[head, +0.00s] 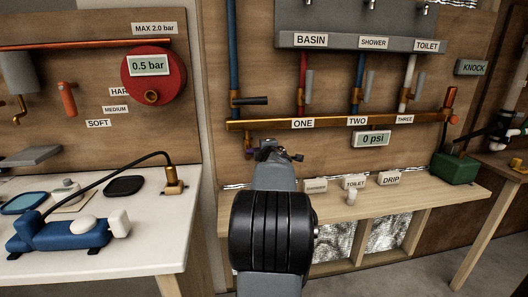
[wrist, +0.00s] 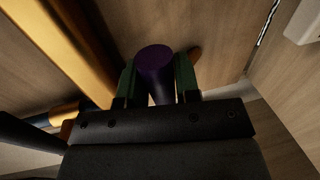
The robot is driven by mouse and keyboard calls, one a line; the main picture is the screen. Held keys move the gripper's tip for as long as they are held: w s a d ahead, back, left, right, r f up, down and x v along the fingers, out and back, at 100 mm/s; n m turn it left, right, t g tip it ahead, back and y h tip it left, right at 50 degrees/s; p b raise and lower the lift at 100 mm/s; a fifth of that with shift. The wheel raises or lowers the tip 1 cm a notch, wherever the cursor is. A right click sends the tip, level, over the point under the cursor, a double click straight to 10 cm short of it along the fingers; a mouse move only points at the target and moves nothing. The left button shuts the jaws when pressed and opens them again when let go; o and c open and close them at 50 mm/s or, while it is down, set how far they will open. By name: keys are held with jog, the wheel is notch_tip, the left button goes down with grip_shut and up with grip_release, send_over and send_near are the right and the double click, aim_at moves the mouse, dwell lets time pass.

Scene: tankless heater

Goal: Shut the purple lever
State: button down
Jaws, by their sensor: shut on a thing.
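The purple lever (wrist: 155,62) shows in the wrist view as a dark purple round-ended handle between the two green fingers of my gripper (wrist: 157,80). The fingers are shut on it, one on each side. In the head view a small purple part (head: 249,153) shows below the left end of the copper pipe, just beyond my gripper (head: 272,150). My arm hides most of the lever there. The lever's exact angle cannot be told.
The copper pipe (head: 340,120) runs across the board above my gripper, with several upright pipes and levers over it. A wooden shelf (head: 420,197) with small labelled blocks lies below. A white table (head: 130,245) with a blue pump (head: 62,230) stands at left.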

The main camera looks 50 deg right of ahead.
jog(key=c, duration=0.8)
grip_release()
jog(key=shift+a, duration=0.1)
jog(key=shift+p+v, duration=1.45)
jog(key=shift+v, duration=5.45)
jog(key=shift+w, duration=0.1)
